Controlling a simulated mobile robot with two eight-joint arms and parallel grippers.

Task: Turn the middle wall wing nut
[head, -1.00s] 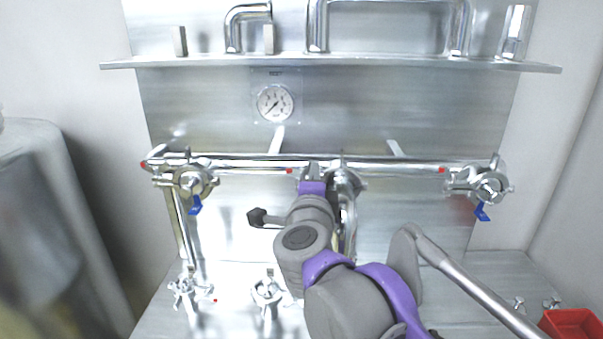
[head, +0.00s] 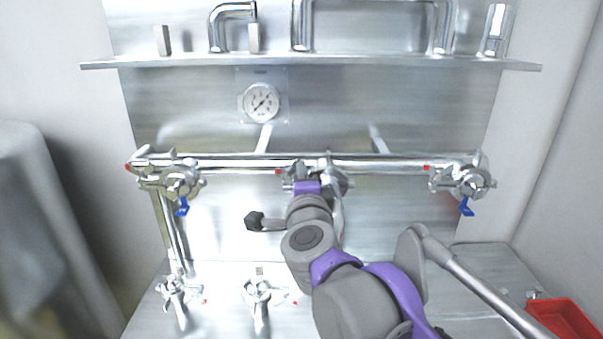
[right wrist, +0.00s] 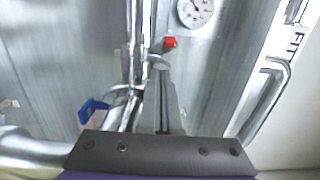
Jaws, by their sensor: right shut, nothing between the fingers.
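The middle wall fitting (head: 338,182) sits on the horizontal pipe, between two similar wall fittings. My right arm covers much of it, and its wing nut cannot be made out clearly. My right gripper (head: 303,172) is at the pipe, against or just left of this fitting; contact cannot be told. In the right wrist view the narrow fingers (right wrist: 160,92) are together and empty, close beside the pipe. A blue lever (right wrist: 92,108) shows left of them there. My left gripper is out of view.
The left wall fitting (head: 181,183) and right wall fitting (head: 470,181) carry blue levers. A gauge (head: 262,103) is above the pipe, under a shelf (head: 330,63). Lower fittings (head: 262,292) stand at the front left. A red tray (head: 566,318) is at the lower right.

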